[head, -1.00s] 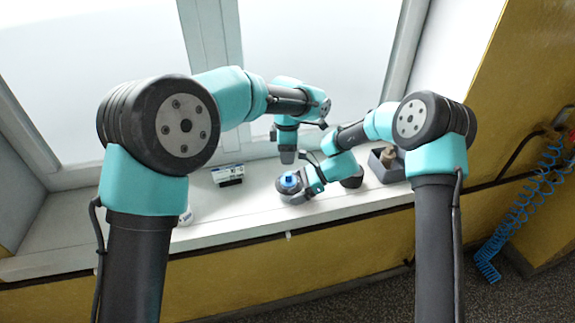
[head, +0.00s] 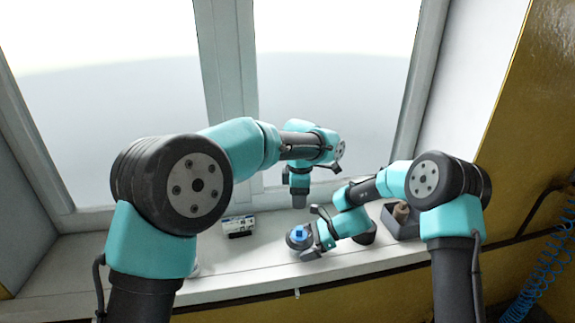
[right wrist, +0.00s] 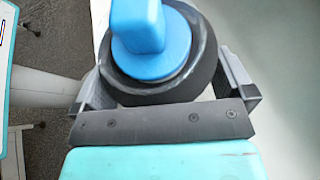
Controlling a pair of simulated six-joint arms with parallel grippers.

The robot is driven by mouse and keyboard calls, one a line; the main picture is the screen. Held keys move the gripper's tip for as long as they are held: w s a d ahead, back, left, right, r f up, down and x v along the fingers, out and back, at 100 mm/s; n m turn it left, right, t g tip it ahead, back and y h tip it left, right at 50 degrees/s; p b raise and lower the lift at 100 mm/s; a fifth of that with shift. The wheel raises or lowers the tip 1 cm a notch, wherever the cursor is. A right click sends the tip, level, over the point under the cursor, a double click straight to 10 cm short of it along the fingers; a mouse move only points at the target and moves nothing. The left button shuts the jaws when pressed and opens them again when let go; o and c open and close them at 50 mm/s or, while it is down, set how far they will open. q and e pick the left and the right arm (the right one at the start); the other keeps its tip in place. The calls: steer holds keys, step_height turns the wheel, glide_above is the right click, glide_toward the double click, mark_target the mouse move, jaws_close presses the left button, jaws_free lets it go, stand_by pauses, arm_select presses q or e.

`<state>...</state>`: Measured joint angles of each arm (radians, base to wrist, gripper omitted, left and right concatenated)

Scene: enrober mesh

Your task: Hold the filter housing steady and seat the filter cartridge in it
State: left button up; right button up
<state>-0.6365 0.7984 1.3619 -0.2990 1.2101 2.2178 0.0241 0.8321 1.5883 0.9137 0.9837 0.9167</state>
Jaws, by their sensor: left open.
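The filter housing (head: 303,243) is a dark round cup on the white sill, below the middle of the head view. The filter cartridge (head: 299,232) shows as a blue top with a raised block, inside the housing's dark rim; its lower part is hidden. In the right wrist view the blue top (right wrist: 150,60) sits within the dark ring of the housing (right wrist: 205,75). My right gripper (right wrist: 163,72) has a finger on each side of the housing and appears closed on it. My left gripper (head: 299,204) is open, pointing down behind and above the cartridge, apart from it.
A small white and dark box (head: 238,226) lies on the sill (head: 245,275) to the left. A dark bin (head: 390,222) with a brown roll (head: 401,211) stands to the right, close to my right arm. The window is behind. The sill's front left is mostly clear.

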steer(key=shift+d, duration=0.1)
steer(key=v, duration=1.2)
